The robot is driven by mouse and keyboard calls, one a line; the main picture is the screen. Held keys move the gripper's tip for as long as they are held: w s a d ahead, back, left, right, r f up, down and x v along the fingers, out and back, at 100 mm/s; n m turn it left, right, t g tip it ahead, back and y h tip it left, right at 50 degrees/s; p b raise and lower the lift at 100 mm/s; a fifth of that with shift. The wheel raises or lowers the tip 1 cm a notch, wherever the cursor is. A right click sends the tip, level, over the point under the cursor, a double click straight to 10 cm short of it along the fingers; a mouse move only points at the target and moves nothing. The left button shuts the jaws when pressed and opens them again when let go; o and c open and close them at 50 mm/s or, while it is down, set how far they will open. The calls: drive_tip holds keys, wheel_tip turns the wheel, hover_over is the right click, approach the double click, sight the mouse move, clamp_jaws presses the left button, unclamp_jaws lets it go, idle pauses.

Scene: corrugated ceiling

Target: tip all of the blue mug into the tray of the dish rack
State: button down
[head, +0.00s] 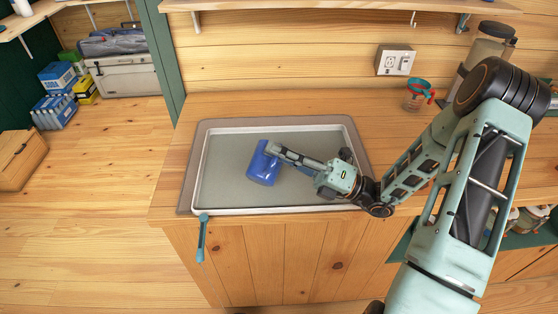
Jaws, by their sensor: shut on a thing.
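The blue mug (262,168) is over the shallow grey tray (225,185) with a pale rim, set on the wooden counter. My gripper (272,150) reaches in from the right and is shut on the mug, near its upper right side. The mug looks tilted. Its opening and contents cannot be made out, and I cannot tell whether it touches the tray floor. No liquid or loose pieces show on the tray. No upright rack wires show around the tray.
A teal-handled tool (202,238) hangs at the tray's front left corner. A clear cup with red and teal parts (416,95) stands at the back right, near a wall socket (395,60). A shelf (340,5) runs above. The counter behind the tray is clear.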

drive_tip(key=shift+w+d+r+m+t+p, duration=0.25)
drive_tip(key=shift+w+r+m+t+p, duration=0.25)
drive_tip(key=shift+m, duration=0.4)
drive_tip(key=shift+w+d+r+m+t+h+p, duration=0.2)
drive_tip(key=shift+w+d+m+t+p, duration=0.1)
drive_tip(key=shift+w+m+p, duration=0.35)
drive_tip(key=shift+w+d+r+m+t+h+p, duration=0.1)
drive_tip(key=shift+w+d+r+m+t+p, duration=0.2)
drive_tip(key=shift+m+p, duration=0.45)
drive_tip(key=shift+w+d+r+m+t+h+p, duration=0.2)
drive_tip(key=shift+w+m+t+p, duration=0.4)
drive_tip(key=shift+m+p, duration=0.4)
drive_tip(key=shift+w+d+r+m+t+h+p, duration=0.1)
drive_tip(key=shift+w+d+m+t+h+p, duration=0.15)
drive_tip(key=shift+w+m+t+p, duration=0.7)
